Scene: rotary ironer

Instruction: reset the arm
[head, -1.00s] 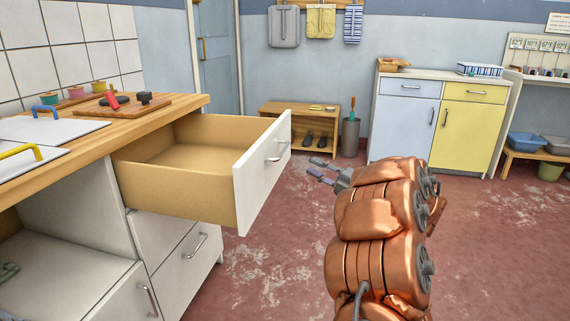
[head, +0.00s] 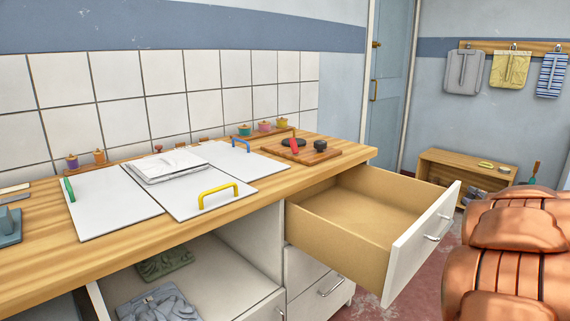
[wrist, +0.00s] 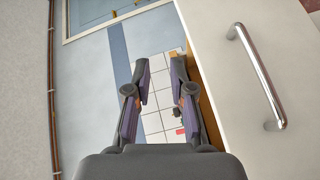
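My copper-coloured arm (head: 515,255) fills the lower right of the head view, folded close to the camera. Its gripper end is out of that picture. In the wrist view my gripper (wrist: 160,68) has its two dark fingers apart with nothing between them. The white front of the open drawer (wrist: 255,75), with its metal handle (wrist: 257,77), stands close on the right of the fingers there. I cannot tell whether the right finger touches it. In the head view the open drawer (head: 424,245) is left of my arm and looks empty inside.
The wooden counter (head: 262,196) holds white boards with yellow (head: 218,196), blue and green handles, and a wooden board (head: 310,153) with a red-handled item. Folded cloths (head: 158,303) lie in the open compartment below. A low wooden bench (head: 450,165) stands at the back right.

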